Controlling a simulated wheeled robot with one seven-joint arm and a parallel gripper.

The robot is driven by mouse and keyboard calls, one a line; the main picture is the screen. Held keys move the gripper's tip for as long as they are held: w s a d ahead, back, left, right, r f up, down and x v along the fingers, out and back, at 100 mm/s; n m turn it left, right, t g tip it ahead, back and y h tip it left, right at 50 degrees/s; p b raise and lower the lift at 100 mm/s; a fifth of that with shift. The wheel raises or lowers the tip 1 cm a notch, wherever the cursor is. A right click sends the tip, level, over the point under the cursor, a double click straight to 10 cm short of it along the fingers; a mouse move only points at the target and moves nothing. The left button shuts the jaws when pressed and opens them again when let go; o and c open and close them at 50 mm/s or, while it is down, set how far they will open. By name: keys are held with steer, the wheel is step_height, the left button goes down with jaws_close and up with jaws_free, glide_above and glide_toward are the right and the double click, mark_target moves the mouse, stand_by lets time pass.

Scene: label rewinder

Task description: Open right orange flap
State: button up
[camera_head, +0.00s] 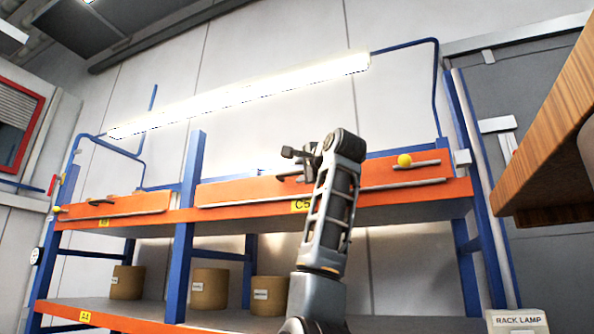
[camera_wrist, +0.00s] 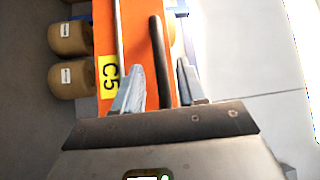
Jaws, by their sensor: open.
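The right orange flap (camera_head: 377,175) is a long panel above the orange shelf beam in the head view, with a grey strip along its lower edge. A dark bar handle (camera_head: 417,163) runs along it, partly hidden by my arm. A yellow ball (camera_head: 404,160) sits by the bar's right part. My gripper (camera_head: 296,156) is at the flap's middle. In the wrist view, my gripper (camera_wrist: 160,72) is open, with one finger on each side of the dark bar handle (camera_wrist: 158,60). I cannot tell whether either finger touches it. The flap (camera_wrist: 106,35) lies behind.
A left orange flap (camera_head: 120,205) is beside a blue post (camera_head: 186,215). Brown rolls (camera_head: 209,288) stand on the lower shelf. A yellow C5 label (camera_wrist: 109,77) is on the beam. A wooden edge (camera_head: 550,140) juts in at right. A lamp (camera_head: 240,97) hangs above.

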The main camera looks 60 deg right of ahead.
mark_target(298, 173)
steer(key=shift+p+x, duration=0.55)
steer(key=shift+x, duration=1.5)
steer(key=shift+c, duration=0.3)
steer(key=shift+f, duration=0.1)
jaws_close()
